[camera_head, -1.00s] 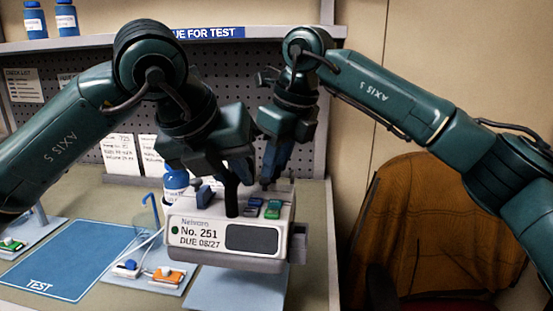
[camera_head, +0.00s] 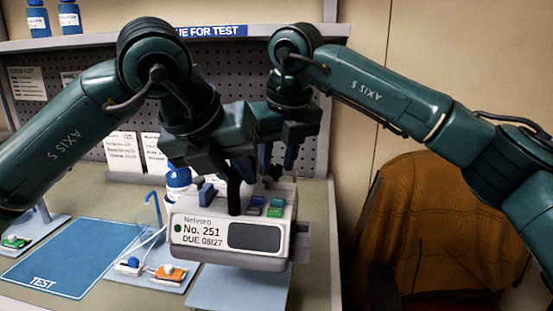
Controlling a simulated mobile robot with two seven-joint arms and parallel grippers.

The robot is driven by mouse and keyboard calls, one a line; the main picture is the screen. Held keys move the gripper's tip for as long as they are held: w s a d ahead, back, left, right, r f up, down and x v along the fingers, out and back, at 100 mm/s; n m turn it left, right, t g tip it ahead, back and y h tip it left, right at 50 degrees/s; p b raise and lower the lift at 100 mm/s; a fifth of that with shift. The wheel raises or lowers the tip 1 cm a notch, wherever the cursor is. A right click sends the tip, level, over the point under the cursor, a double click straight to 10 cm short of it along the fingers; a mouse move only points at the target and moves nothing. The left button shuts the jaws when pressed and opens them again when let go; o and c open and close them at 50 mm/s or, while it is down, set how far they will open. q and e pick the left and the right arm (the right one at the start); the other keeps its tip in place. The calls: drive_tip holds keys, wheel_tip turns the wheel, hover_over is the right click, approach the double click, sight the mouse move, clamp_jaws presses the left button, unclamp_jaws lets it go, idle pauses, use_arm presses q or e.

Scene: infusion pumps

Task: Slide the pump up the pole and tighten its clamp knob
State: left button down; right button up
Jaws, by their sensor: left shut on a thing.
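The white pump (camera_head: 205,250), labelled No. 251, DUE 08/27, hangs over the front of the bench, its face toward me. Colored buttons and a dark upright handle (camera_head: 234,197) show on its top. My left gripper (camera_head: 225,180) is down at that handle and shut on the pump there; its fingertips are partly hidden. A grey block (camera_head: 300,243) sticks out at the pump's right side. I cannot make out the pole or the clamp knob.
A blue TEST mat (camera_head: 70,258) lies at left, with small trays of colored parts (camera_head: 150,270) beside it. A blue-capped bottle (camera_head: 178,180) stands behind the pump. A shelf (camera_head: 100,42) crosses the back. An orange-draped chair (camera_head: 430,220) is at right.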

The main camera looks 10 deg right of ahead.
use_arm(q)
drive_tip(key=shift+r, duration=0.15)
use_arm(e)
drive_tip(key=shift+r, duration=0.1)
drive_tip(key=shift+r, duration=2.95)
use_arm(q)
drive_tip(key=c, duration=1.3)
unclamp_jaws()
use_arm(e)
drive_tip(key=shift+s, duration=0.1)
